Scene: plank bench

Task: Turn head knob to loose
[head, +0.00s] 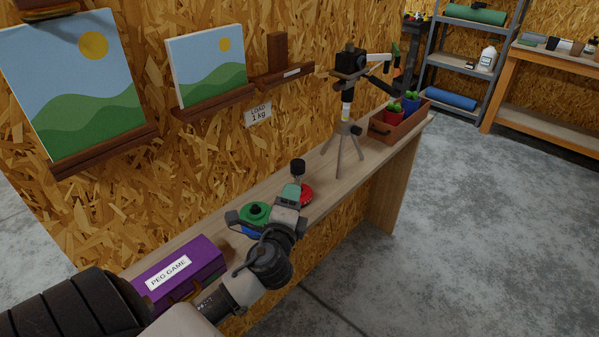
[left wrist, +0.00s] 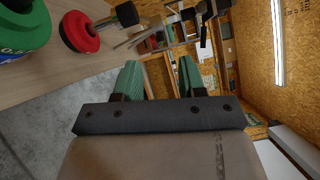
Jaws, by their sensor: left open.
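A tripod (head: 346,113) stands on the bench with its grey legs spread. I cannot pick out the head knob for sure at this size. My left gripper (head: 290,192) is over the front of the bench, left of and lower than the tripod, apart from it. In the left wrist view its two green fingertips (left wrist: 158,78) are spread with nothing between them. The tripod's legs and dark upper parts show beyond the fingers. My right gripper does not show.
A red disc (head: 306,193) with a black-topped post and a green-and-blue weight (head: 254,213) stand close to the gripper. A purple peg game box (head: 180,270) is at left. A planter box (head: 392,124) stands right of the tripod.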

